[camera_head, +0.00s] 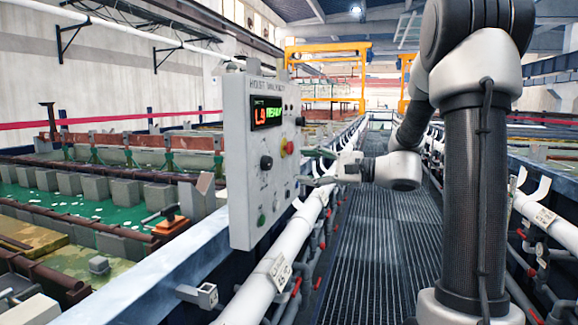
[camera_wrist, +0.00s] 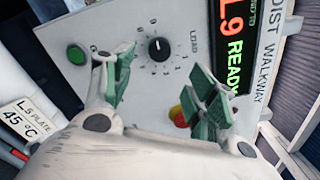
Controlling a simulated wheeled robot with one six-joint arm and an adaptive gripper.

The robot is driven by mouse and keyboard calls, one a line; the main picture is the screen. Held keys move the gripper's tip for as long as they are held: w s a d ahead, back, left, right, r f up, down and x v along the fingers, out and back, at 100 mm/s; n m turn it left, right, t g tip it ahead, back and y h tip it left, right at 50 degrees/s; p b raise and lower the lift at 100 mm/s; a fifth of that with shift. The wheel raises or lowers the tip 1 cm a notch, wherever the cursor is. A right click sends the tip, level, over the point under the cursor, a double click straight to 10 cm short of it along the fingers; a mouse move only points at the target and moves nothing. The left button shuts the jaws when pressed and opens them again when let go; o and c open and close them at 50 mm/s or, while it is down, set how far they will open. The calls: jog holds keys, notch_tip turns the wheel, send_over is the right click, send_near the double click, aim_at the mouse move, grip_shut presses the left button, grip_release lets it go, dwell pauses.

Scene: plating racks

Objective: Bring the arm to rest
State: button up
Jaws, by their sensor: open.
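My gripper (camera_head: 318,168) is at the end of my arm, which reaches from the right over the walkway toward the control panel (camera_head: 240,180). Its fingers point at the panel's right side in the head view. In the wrist view my gripper (camera_wrist: 160,95) has its two green-padded fingers spread apart with nothing between them. The panel face (camera_wrist: 150,20) fills the background there, with a black dial (camera_wrist: 159,49) seen between the fingers. I cannot tell whether a fingertip touches the panel.
The panel has a lit display (camera_head: 266,113), a green button (camera_wrist: 77,55) and a red-yellow knob (camera_head: 287,147). White pipes (camera_head: 270,280) with tags run beside the grated walkway (camera_head: 375,250), which is clear. Green-liquid tanks (camera_head: 90,205) lie left. A yellow gantry (camera_head: 325,50) stands far off.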

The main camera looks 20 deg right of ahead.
jog(key=shift+v, duration=1.2)
